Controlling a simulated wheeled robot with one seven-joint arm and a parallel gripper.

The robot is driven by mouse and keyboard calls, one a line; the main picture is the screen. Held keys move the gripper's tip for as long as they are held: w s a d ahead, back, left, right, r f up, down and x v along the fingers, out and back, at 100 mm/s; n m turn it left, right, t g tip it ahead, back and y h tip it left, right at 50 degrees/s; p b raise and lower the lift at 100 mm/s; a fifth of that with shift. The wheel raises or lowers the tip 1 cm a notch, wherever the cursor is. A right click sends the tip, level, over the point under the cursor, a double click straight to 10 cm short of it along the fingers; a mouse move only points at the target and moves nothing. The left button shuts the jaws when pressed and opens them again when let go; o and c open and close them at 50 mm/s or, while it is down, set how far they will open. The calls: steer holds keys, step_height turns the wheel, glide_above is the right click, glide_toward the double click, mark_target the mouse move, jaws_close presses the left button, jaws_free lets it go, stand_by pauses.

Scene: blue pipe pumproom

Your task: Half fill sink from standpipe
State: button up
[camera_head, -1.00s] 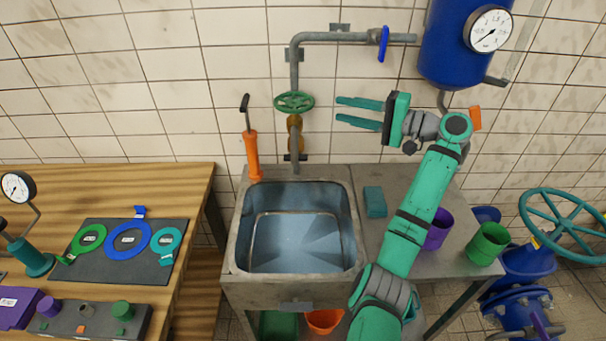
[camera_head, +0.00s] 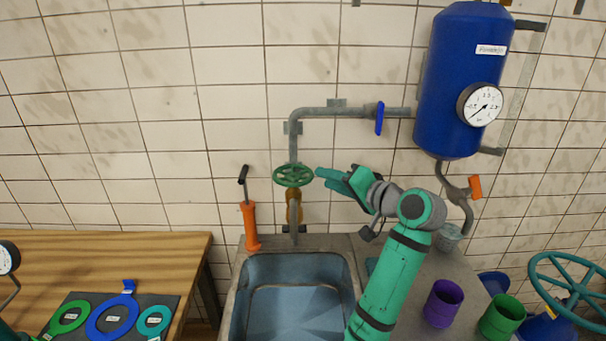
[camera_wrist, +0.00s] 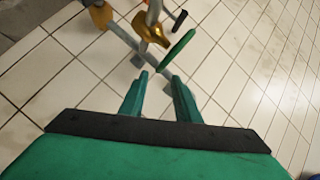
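The green handwheel (camera_head: 293,175) sits on the standpipe (camera_head: 294,140) above a brass valve body (camera_head: 294,208) at the wall. The spout end hangs over the back of the sink (camera_head: 290,300); the visible basin is blue-grey, its front cut off. My gripper (camera_head: 322,173) is just right of the handwheel, fingers pointing left at it. In the wrist view my gripper (camera_wrist: 159,78) has its fingers apart with nothing between them. The handwheel (camera_wrist: 178,50) shows nearly edge-on just beyond the tips. I cannot tell whether they touch it.
A blue lever (camera_head: 379,118) is on the upper pipe, leading to a blue tank (camera_head: 458,80) with a gauge (camera_head: 480,105). An orange hand pump (camera_head: 250,225) stands left of the spout. Purple (camera_head: 443,304) and green (camera_head: 501,316) cups stand at the right. A wooden table (camera_head: 100,262) is left.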

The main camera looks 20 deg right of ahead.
mark_target(311, 171)
steer(key=x, duration=0.8)
steer(key=shift+d, duration=0.1)
steer(key=shift+w, duration=0.1)
steer(key=shift+c, duration=0.2)
